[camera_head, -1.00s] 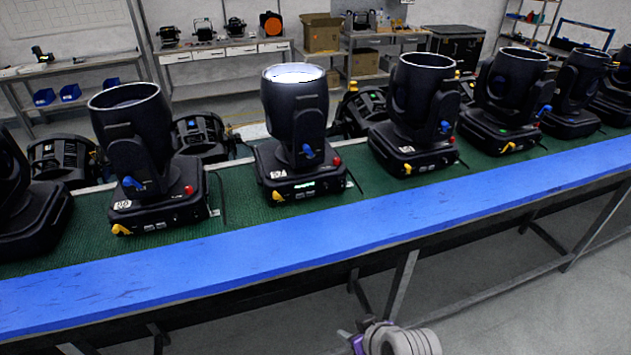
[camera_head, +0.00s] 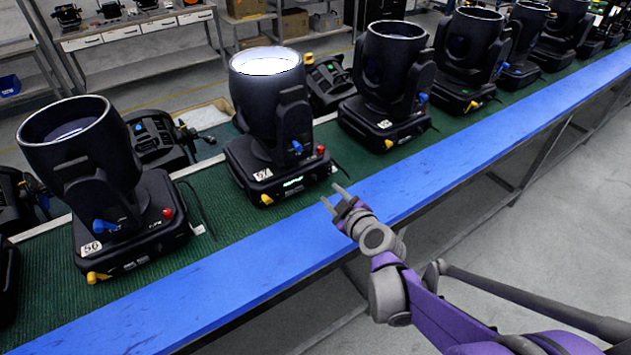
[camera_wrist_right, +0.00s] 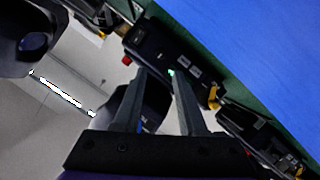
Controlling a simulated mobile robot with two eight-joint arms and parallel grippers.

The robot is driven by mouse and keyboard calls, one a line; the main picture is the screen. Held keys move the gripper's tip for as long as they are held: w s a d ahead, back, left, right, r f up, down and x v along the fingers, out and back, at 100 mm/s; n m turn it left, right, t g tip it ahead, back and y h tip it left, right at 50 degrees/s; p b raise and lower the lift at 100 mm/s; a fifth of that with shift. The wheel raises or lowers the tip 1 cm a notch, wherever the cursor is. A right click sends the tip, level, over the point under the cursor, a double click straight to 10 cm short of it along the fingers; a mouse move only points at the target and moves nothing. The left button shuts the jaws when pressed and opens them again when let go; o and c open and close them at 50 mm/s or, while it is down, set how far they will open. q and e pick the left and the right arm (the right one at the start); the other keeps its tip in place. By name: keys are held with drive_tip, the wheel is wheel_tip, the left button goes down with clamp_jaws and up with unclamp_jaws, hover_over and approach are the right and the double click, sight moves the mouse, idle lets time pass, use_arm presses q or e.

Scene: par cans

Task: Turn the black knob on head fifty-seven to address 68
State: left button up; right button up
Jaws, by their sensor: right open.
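Several black moving-head lights stand in a row. The lit one in the middle of the head view, head fifty-seven (camera_head: 262,103), carries a small label that seems to read 57. The black knob is too small to make out against the black panel. My right gripper (camera_head: 330,194) is open and empty, just right of this base and apart from it. My left gripper is out of view.
The heads stand on a green mat (camera_head: 205,195) with a blue strip (camera_head: 240,262) along the bench's front edge. A neighbouring head (camera_head: 80,150) stands to the left and another (camera_head: 390,75) to the right. The floor in front is clear.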

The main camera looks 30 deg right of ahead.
sight(315, 180)
drive_tip(key=x, duration=0.9)
drive_tip(key=shift+a+f+b, duration=0.1)
drive_tip(key=shift+b, duration=0.3)
drive_tip(key=shift+c, duration=0.3)
clamp_jaws()
